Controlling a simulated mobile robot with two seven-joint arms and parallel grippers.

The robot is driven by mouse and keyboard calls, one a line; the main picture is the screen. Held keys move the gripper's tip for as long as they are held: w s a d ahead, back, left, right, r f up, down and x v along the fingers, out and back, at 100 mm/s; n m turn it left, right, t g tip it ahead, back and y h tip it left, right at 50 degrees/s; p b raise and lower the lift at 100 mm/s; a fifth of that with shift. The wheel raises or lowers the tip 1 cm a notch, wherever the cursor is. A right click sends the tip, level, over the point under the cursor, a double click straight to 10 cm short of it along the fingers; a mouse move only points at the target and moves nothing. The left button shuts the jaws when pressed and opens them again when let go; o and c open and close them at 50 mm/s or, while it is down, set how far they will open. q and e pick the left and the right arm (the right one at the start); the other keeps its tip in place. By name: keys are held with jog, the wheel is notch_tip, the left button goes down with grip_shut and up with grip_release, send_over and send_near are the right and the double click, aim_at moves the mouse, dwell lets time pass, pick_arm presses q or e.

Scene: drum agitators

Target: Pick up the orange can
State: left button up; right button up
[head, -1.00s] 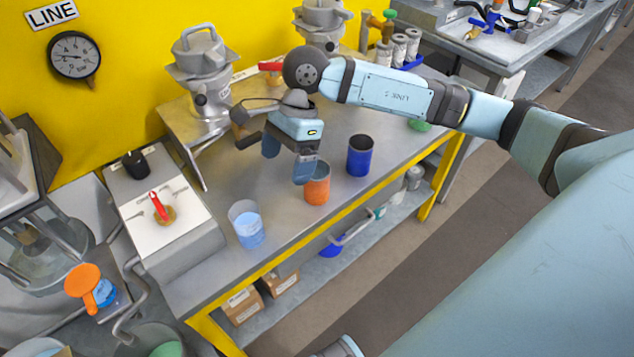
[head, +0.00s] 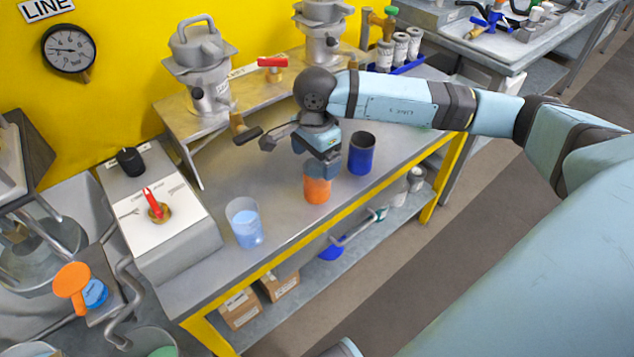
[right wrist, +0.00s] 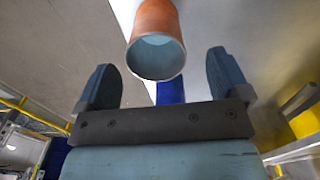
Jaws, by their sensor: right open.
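The orange can (head: 317,191) stands upright on the grey workbench, with its upper part hidden behind my right gripper (head: 321,168) in the head view. In the right wrist view the orange can (right wrist: 157,22) shows its open round mouth, with a pale inside. It lies just beyond and between the two spread fingers of my right gripper (right wrist: 163,62), with a gap on either side. My right gripper is open and empty, at the can's top. My left gripper is not in view.
A blue can (head: 362,154) stands close on the right of the orange can. A clear beaker of blue liquid (head: 245,223) stands to the left. A control box with a red lever (head: 155,204) is further left. The bench front edge is yellow.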

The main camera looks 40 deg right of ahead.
aim_at(317, 171)
jog(key=f, duration=0.4)
jog(key=shift+s+f, duration=0.2)
jog(key=shift+f, duration=0.15)
jog(key=c, duration=1)
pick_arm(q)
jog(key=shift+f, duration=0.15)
pick_arm(e)
jog(key=shift+r, duration=0.25)
pick_arm(q)
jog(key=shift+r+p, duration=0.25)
jog(key=shift+p, duration=0.35)
pick_arm(e)
notch_tip(317, 171, up, 19)
jog(key=shift+r, duration=0.2)
